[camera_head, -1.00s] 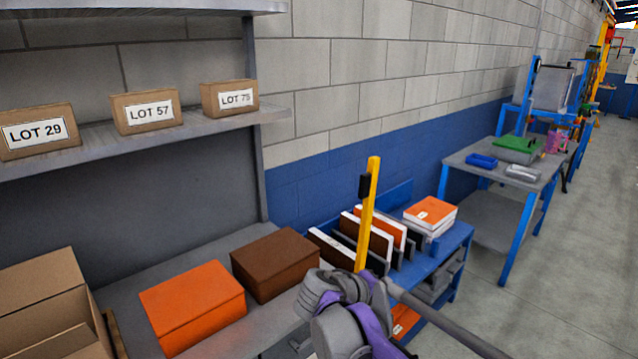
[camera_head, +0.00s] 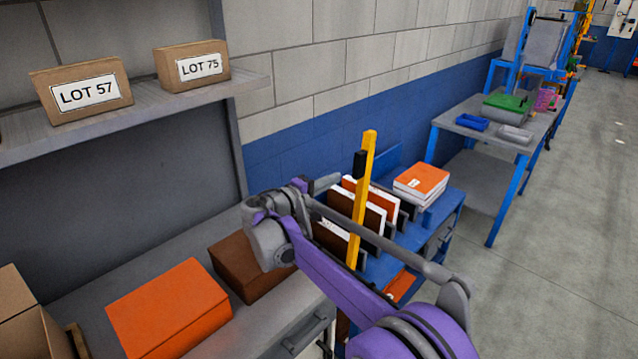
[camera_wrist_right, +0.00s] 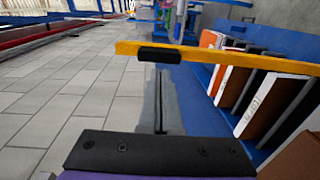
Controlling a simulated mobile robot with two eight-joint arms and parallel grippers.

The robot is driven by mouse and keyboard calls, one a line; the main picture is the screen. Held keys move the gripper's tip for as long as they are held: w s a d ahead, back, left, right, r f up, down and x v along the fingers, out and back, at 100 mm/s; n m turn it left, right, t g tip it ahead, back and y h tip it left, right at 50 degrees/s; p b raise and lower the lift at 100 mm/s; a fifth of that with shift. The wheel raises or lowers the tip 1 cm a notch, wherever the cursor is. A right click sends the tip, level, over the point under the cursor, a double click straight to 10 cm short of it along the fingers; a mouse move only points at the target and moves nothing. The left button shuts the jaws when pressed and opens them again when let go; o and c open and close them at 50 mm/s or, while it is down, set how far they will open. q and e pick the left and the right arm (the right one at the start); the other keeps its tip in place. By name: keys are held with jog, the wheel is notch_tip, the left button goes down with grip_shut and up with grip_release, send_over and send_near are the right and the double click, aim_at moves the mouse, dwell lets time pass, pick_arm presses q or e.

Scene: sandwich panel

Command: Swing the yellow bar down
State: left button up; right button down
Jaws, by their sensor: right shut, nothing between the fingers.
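The yellow bar (camera_head: 363,215) stands nearly upright, leaning slightly to the right at the top, at the near end of the blue table with the binders. A black block (camera_head: 360,163) sits on its upper part. In the right wrist view the bar (camera_wrist_right: 230,58) crosses sideways, with the block (camera_wrist_right: 160,54) near its end. My right gripper (camera_head: 334,182) is just left of the bar, below the block's height. Its grey fingers (camera_wrist_right: 162,75) are shut and empty, with tips close to the block; contact cannot be told. My left gripper is out of view.
Upright binders (camera_head: 375,205) and an orange-topped stack (camera_head: 420,182) stand behind and right of the bar. Orange (camera_head: 170,310) and brown (camera_head: 235,265) boxes lie on the grey bench at left. A shelf holds cartons (camera_head: 192,66). Floor is free at right.

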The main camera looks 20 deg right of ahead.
aim_at(357, 167)
jog(key=x, duration=0.7)
jog(key=shift+w+p, duration=0.2)
jog(key=shift+p, duration=0.2)
jog(key=shift+s+d, duration=0.1)
